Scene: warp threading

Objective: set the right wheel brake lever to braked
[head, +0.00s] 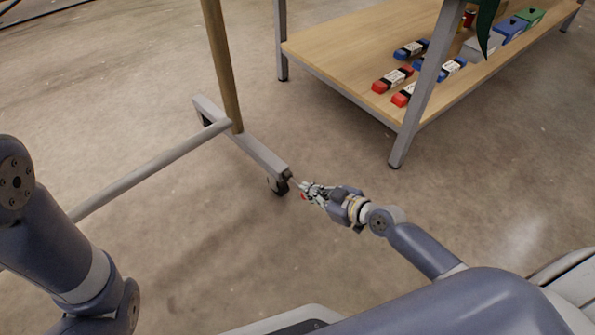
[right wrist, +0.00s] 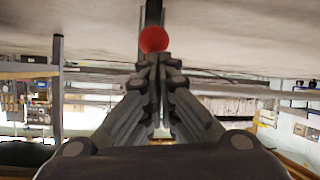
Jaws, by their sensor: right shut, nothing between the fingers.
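The wheeled frame's grey foot bar (head: 255,152) ends in a dark caster wheel (head: 279,186) at its near right end. My right gripper (head: 308,190) is close to that end, to the right of the wheel. In the right wrist view its fingers (right wrist: 158,66) are shut with nothing between them. A red ball knob (right wrist: 153,39), seemingly the brake lever's end, shows just beyond the fingertips; whether they touch cannot be told. A dark bar (right wrist: 152,12) runs behind the knob. The lever's setting is hidden. My left gripper is not in view.
A wooden post (head: 222,65) rises from the foot bar, and a long grey rail (head: 150,170) runs from it to the lower left. A table with a wooden shelf (head: 335,50) stands at the back right, its grey leg (head: 415,100) near my right arm. Open floor surrounds the wheel.

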